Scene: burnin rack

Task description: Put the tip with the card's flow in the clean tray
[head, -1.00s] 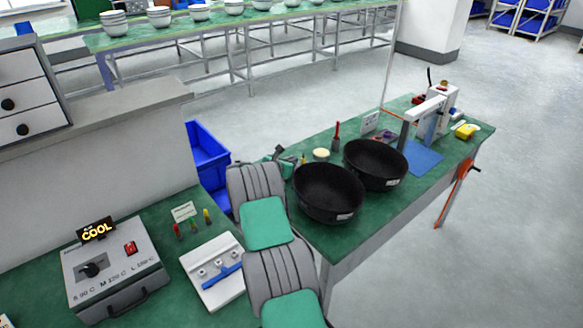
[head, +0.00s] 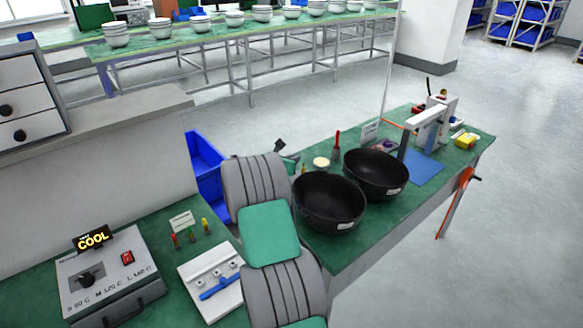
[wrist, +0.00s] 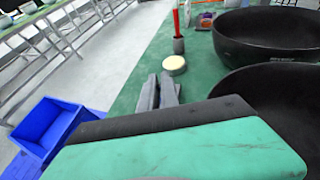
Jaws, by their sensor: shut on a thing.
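My gripper (wrist: 160,80) is shut; its dark fingers lie close together in the wrist view, and what they hold cannot be made out. In the head view my gripper (head: 283,149) is small, above the bench's far left edge, left of the black bowls. Three small tips, red (head: 175,241), green (head: 192,236) and yellow (head: 205,225), stand by a white card (head: 182,222) on the near bench. Its writing is too small to read. Two black round bowls (head: 325,208) (head: 377,174) carry white labels that I cannot read; I cannot tell which container is the clean tray.
A cream round pad (head: 321,163) and a red-handled tool in a holder (head: 336,148) stand behind the bowls. A control box (head: 108,280) reads COOL. A white fixture with a blue bar (head: 210,283) lies beside it. Blue bins (head: 205,165) stand between the benches.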

